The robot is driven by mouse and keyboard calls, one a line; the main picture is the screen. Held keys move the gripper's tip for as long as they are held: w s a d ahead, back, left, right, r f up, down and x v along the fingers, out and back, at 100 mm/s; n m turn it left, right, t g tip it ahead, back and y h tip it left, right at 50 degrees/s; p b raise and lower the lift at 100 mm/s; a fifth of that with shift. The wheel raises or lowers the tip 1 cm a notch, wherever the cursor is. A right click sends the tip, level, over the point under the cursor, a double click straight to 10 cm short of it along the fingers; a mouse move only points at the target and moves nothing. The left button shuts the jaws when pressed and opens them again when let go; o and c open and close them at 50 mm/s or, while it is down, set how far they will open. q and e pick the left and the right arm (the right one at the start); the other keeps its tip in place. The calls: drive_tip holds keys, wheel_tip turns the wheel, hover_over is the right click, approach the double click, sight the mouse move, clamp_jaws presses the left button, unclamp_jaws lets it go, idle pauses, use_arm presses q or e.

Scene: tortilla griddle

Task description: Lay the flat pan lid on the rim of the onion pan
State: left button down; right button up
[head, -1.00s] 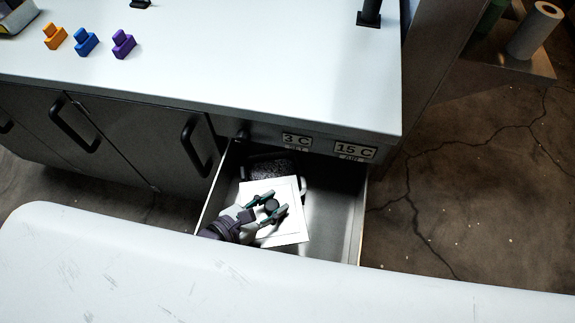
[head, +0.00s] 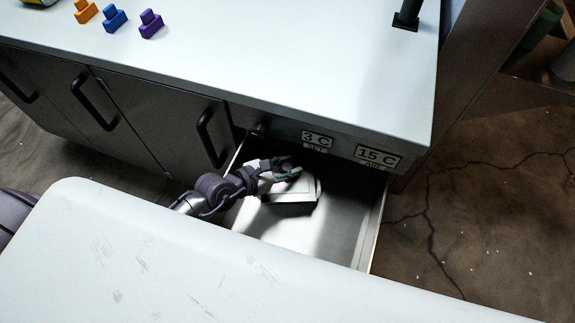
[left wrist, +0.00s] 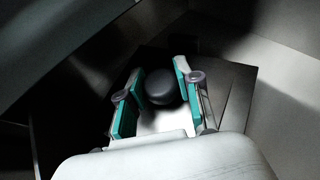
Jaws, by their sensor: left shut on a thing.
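The flat pan lid (head: 296,192) is a pale square plate in the open drawer, partly covered by my left gripper. My left gripper (head: 284,168) reaches into the drawer from the left. In the left wrist view its two green-padded fingers (left wrist: 158,90) are shut on the lid's round black knob (left wrist: 163,86), with the lid's plate (left wrist: 160,122) below. The onion pan cannot be made out now; the back of the drawer is in deep shadow and behind my gripper. Whether the lid touches anything beneath it cannot be told. My right gripper is not in view.
The drawer (head: 340,225) has bare metal floor at its right and front. The counter (head: 280,60) overhangs its back, with labels on the front edge. Orange, blue (head: 115,18) and purple blocks stand on the counter. A pale worktop (head: 200,260) lies in front.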

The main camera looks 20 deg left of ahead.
use_arm(q)
drive_tip(key=shift+w+a+f, duration=0.2)
drive_tip(key=shift+w+f, duration=0.45)
drive_tip(key=shift+f, duration=0.05)
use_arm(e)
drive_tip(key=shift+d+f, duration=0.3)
use_arm(q)
drive_tip(key=shift+s, duration=0.1)
drive_tip(key=shift+f, duration=0.1)
drive_tip(key=c, duration=0.8)
unclamp_jaws()
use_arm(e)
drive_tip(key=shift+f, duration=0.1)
use_arm(q)
drive_tip(key=shift+r, duration=0.2)
drive_tip(key=v, duration=1.2)
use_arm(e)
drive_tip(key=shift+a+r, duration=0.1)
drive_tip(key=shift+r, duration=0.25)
